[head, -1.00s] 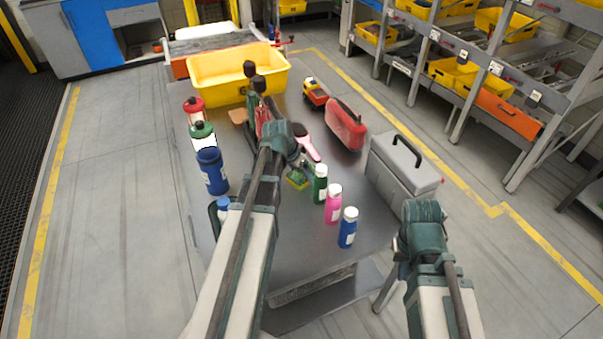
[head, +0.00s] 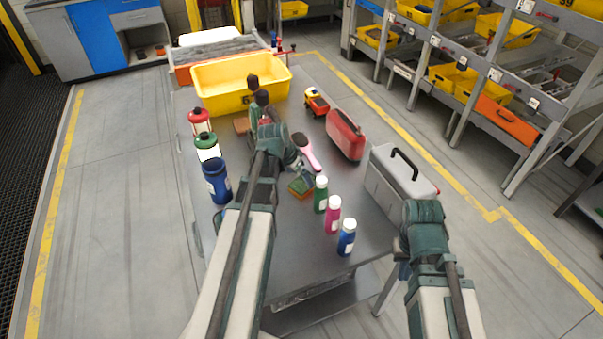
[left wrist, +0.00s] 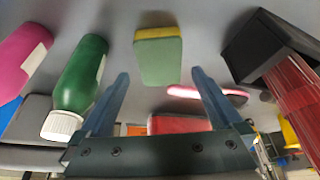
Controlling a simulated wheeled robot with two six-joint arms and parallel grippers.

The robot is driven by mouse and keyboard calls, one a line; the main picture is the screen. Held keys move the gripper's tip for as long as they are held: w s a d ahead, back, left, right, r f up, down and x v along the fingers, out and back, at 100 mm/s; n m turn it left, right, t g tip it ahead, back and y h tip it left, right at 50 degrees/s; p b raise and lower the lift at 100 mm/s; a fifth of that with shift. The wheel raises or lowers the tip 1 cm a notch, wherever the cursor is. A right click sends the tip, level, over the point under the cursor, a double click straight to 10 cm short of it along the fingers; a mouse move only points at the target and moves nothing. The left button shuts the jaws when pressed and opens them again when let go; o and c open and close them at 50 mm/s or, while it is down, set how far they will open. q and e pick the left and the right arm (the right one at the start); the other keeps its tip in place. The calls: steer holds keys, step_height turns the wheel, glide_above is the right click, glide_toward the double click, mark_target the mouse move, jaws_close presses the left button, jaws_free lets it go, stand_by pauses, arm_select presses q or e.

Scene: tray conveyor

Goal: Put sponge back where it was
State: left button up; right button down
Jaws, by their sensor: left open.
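The sponge (head: 301,187), green with a yellow layer, lies on the grey table left of a green bottle with a white cap (head: 320,195). In the left wrist view the sponge (left wrist: 158,58) shows beyond and between the open fingers, apart from them. My left gripper (left wrist: 160,90) is open and empty; in the head view its tip (head: 297,170) is small and close to the sponge on the far side. The arm hides part of the table. My right gripper is out of view; only the right arm shows.
Pink (head: 332,215) and blue (head: 347,238) bottles stand in front of the green one. A pink-white brush (head: 306,152), red case (head: 345,135) and grey toolbox (head: 395,180) lie right. A yellow bin (head: 215,88) is at the back. A blue container (head: 216,180) stands left.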

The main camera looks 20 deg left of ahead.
arm_select(q)
steer(key=p+v, duration=0.5)
steer(key=v, duration=0.2)
arm_select(e)
step_height(320, 180, up, 7)
steer(key=shift+f, duration=0.2)
